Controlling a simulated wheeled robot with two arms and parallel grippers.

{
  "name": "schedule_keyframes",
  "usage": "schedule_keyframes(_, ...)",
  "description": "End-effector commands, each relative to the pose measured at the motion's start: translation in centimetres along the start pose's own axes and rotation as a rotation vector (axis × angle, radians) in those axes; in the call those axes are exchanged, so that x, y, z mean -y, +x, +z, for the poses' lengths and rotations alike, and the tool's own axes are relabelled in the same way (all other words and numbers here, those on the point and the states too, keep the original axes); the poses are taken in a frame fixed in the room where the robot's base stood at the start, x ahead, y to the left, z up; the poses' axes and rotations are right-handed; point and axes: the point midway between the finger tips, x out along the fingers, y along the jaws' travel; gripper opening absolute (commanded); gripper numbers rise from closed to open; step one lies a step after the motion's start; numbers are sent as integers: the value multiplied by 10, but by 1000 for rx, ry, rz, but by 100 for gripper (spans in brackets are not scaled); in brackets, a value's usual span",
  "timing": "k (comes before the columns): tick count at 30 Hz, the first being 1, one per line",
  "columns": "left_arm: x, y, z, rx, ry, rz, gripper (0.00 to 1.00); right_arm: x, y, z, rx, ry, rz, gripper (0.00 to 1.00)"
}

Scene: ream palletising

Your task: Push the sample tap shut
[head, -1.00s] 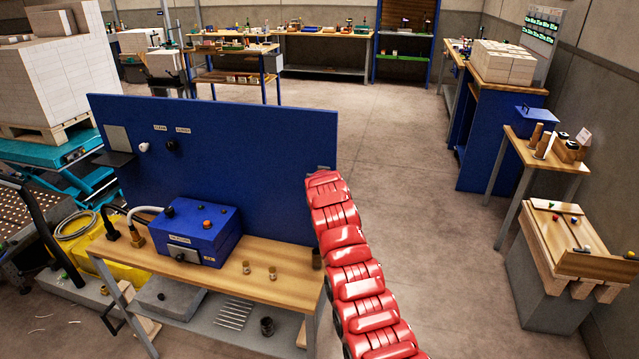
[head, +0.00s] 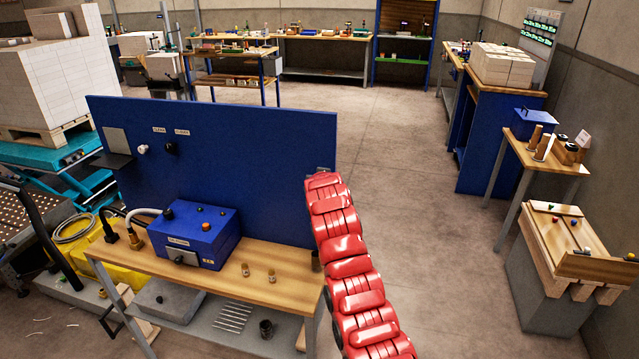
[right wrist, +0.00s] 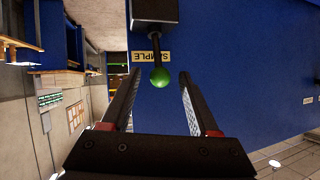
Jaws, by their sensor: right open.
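The sample tap shows in the right wrist view as a round green knob (right wrist: 160,78) on a dark stem. The stem runs out of a dark block (right wrist: 154,11) on the blue panel. A yellow label reading SAMPLE (right wrist: 148,57) sits beside the stem, upside down in this view. My right gripper (right wrist: 161,86) is open, with one finger on each side of the knob in the picture. I see no contact with the knob. In the head view, my red right arm reaches to the panel's right end, and its gripper is hidden. My left gripper is not in view.
The blue panel (head: 240,150) stands on a wooden bench (head: 260,292). The bench carries a blue box (head: 195,235) and small jars (head: 258,273). A low table (head: 580,240) stands at the right. The floor (head: 420,170) between them is clear.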

Motion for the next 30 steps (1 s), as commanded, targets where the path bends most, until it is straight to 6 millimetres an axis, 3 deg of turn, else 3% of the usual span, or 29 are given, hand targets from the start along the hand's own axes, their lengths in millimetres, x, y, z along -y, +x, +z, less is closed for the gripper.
schedule_keyframes(11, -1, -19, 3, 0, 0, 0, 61, 0, -51, 2, -5, 2, -4, 61)
schedule_keyframes(24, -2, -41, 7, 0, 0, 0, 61, 0, -130, 2, -5, 2, -3, 61)
schedule_keyframes(30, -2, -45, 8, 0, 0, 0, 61, 0, -152, 1, -3, 1, -2, 61)
